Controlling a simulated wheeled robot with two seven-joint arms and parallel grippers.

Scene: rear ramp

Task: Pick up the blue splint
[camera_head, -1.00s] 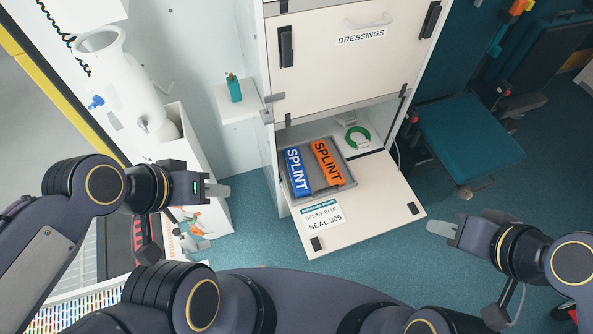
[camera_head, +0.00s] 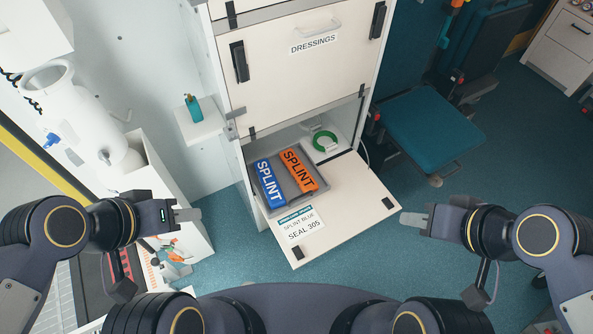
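The blue splint (camera_head: 269,184) lies in a grey tray (camera_head: 311,191) inside the opened lower compartment of the white cabinet. An orange splint (camera_head: 299,170) lies beside it on its right. My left gripper (camera_head: 195,215) is left of the compartment, apart from the splints and empty. My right gripper (camera_head: 408,219) is right of the lowered flap, also empty. The finger gap of each gripper is too small in this view to tell whether it is open or shut.
A green ring-shaped roll (camera_head: 325,141) sits in the compartment's right part. A teal bottle (camera_head: 194,107) stands on a small shelf. A teal seat (camera_head: 432,133) is at right.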

